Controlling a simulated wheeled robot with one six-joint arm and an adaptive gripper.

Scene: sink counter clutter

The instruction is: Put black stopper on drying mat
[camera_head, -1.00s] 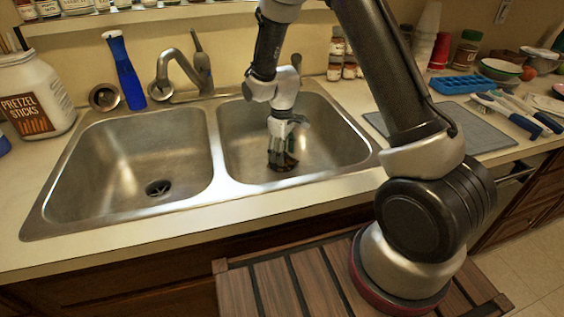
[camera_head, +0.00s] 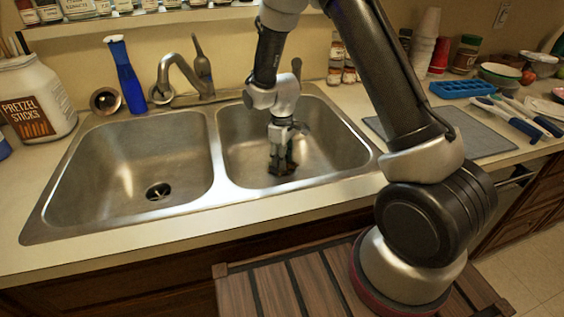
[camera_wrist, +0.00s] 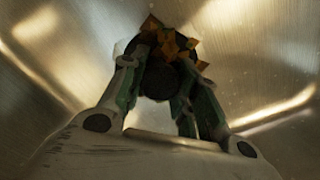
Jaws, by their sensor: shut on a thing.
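My gripper (camera_head: 281,163) reaches down into the right sink basin, with its tips low near the basin floor. In the wrist view its two green-lined fingers (camera_wrist: 157,92) are shut on a dark round thing, the black stopper (camera_wrist: 158,79). In the head view the stopper is mostly hidden among the dark fingertips. Orange-brown scraps (camera_wrist: 170,40) lie just beyond the stopper, at or over the drain. The grey drying mat (camera_head: 483,137) lies flat on the counter right of the sink, partly behind my arm.
The left basin (camera_head: 130,160) is empty, with an open drain. A faucet (camera_head: 185,75) stands behind the sink. A blue ice tray (camera_head: 462,89) and blue-handled utensils (camera_head: 515,122) lie behind and right of the mat. The mat's visible surface is clear.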

